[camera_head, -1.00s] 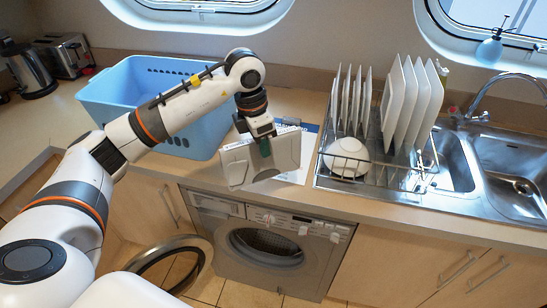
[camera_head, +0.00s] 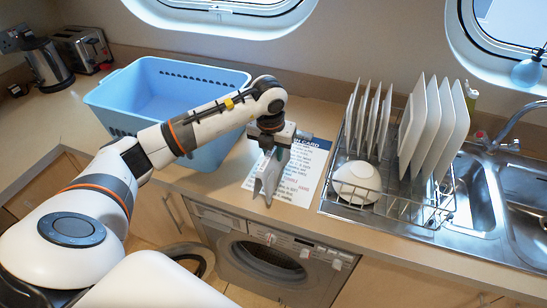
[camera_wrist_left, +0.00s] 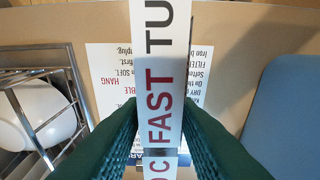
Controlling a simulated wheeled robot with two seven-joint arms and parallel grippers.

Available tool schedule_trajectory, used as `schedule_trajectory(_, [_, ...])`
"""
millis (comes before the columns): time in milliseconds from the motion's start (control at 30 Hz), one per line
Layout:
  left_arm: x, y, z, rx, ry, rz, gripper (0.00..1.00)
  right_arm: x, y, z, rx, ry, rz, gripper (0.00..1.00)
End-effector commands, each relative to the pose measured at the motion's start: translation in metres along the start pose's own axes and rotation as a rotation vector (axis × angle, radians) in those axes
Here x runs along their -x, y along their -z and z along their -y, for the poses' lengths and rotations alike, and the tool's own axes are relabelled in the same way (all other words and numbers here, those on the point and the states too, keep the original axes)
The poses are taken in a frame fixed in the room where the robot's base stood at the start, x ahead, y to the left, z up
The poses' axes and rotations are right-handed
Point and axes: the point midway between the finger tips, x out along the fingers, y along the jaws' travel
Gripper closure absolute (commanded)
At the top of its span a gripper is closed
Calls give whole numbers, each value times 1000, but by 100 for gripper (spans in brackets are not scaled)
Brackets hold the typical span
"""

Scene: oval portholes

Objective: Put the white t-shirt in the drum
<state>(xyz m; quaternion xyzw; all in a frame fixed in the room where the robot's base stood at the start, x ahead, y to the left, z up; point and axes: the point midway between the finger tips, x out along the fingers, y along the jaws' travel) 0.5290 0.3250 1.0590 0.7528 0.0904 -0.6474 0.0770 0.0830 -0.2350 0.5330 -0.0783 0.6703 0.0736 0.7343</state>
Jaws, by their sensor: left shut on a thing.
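My left gripper (camera_head: 277,150) is shut on a grey-white folded thing (camera_head: 265,180). The thing hangs nearly edge-on, with two stiff-looking flaps. In the left wrist view its narrow white edge (camera_wrist_left: 160,72), printed with "FAST", runs between the dark fingers (camera_wrist_left: 160,122). It resembles a book or folded card; I cannot tell that it is a t-shirt. It hangs over the worktop's front part, and any contact is unclear. The washing machine (camera_head: 322,290) stands below the worktop, its round drum opening (camera_head: 266,262) showing and its door (camera_head: 192,256) swung open to the left.
A printed card (camera_head: 304,172) lies on the worktop. A blue basket (camera_head: 215,155) stands behind my left arm. A dish rack (camera_head: 400,210) with plates and a white bowl (camera_head: 357,183) stands at right, beside the sink (camera_head: 480,205). A kettle (camera_head: 47,65) and toaster (camera_head: 84,50) stand far left.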

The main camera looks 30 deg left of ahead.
Motion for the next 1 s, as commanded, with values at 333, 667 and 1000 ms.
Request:
schedule_trajectory(333, [-33, -6, 0, -2, 0, 1, 98, 12, -2, 0, 0, 0, 1, 64])
schedule_trajectory(667, [-35, -6, 0, -2, 0, 2, 63, 9, -1, 0, 0, 0, 1, 64])
schedule_trajectory(1000, [-34, -6, 0, -2, 0, 2, 51, 9, -1, 0, 0, 0, 1, 64])
